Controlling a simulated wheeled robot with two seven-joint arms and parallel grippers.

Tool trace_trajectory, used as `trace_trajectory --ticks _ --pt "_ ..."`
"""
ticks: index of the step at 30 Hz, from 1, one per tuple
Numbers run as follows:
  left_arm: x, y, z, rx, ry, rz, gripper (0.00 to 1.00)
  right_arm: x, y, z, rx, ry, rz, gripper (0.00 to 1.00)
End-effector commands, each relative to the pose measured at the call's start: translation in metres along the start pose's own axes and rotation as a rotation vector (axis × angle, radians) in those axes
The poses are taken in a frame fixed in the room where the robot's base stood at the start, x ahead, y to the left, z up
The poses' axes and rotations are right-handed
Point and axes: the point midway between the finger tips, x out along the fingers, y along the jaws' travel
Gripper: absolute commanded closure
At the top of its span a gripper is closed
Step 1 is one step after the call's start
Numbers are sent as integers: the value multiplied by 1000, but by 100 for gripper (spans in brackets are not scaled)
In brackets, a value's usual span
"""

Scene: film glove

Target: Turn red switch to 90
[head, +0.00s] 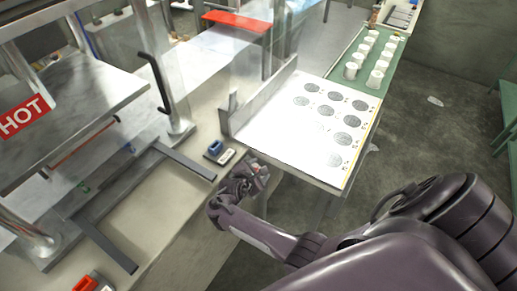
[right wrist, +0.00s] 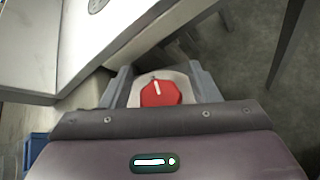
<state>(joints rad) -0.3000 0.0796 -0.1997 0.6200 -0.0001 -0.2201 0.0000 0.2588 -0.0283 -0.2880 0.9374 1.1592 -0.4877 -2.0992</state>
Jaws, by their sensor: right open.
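A red knob switch (right wrist: 160,97) with a white pointer line on a pale base shows in the right wrist view. Its line points almost straight up in that picture, leaning slightly left. My right gripper (right wrist: 161,86) is open, with one grey finger on each side of the knob. I cannot tell whether the fingers touch it. In the head view my right gripper (head: 258,178) is at the bench edge, and it mostly hides this knob. Another red switch (head: 88,284) shows at the lower left of the head view. My left gripper is not in view.
A blue switch (head: 216,149) stands just left of my right gripper. A white board with dark discs (head: 325,120) lies beyond it, and several white cups (head: 365,62) stand farther back. A press with a HOT sign (head: 24,116) is at the left.

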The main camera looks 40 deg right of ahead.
Motion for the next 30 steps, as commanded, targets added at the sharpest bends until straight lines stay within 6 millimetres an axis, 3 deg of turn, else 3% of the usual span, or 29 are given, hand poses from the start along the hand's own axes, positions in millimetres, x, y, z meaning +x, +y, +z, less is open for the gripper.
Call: trace_trajectory --ticks 5,12,18,30 --pt "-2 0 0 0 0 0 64 -10 0 -1 -1 2 1 45" --pt "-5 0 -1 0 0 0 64 -51 0 -1 1 3 0 45" --pt "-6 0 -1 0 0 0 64 -74 0 0 1 1 0 45" --pt "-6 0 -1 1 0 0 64 -78 0 0 0 0 0 45"
